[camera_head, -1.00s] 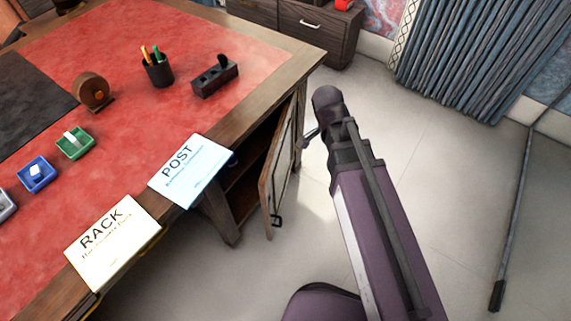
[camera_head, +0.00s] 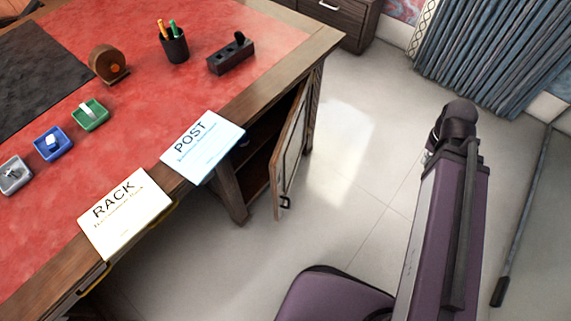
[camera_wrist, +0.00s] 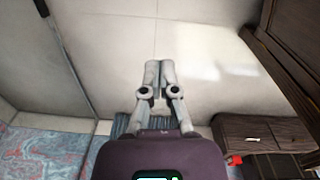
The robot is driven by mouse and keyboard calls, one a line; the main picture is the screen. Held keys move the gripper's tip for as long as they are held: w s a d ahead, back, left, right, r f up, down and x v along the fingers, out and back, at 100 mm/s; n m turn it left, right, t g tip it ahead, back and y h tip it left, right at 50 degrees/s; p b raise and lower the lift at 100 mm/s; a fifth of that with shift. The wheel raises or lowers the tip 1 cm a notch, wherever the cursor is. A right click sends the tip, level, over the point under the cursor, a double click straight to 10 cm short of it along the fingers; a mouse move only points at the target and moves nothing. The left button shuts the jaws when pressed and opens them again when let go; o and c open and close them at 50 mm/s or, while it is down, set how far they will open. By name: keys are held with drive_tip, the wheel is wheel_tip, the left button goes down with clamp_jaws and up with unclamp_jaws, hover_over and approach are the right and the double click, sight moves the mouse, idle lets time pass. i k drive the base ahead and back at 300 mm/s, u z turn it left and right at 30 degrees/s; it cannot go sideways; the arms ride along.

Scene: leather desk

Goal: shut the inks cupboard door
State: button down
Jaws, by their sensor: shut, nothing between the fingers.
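The cupboard door (camera_head: 291,150) in the desk's side stands ajar, with a dark handle (camera_head: 286,202) near its lower free edge. Part of the dark cupboard inside (camera_head: 258,162) shows behind it. My arm is to the right of the door, over open floor and apart from it. In the head view my gripper is hidden behind my arm. In the wrist view my gripper (camera_wrist: 159,66) is shut and empty, with pale floor beyond its fingertips.
The desk (camera_head: 245,105) has a red leather top with POST (camera_head: 203,150) and RACK (camera_head: 126,214) cards at its edge. A drawer unit (camera_head: 335,18) stands at the back. A blue curtain (camera_head: 490,60) hangs at right. The floor (camera_head: 350,160) between door and arm is clear.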

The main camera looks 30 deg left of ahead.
sight(284, 159)
drive_tip(key=z, duration=0.9)
drive_tip(key=k, duration=0.9)
drive_tip(key=u, duration=0.6)
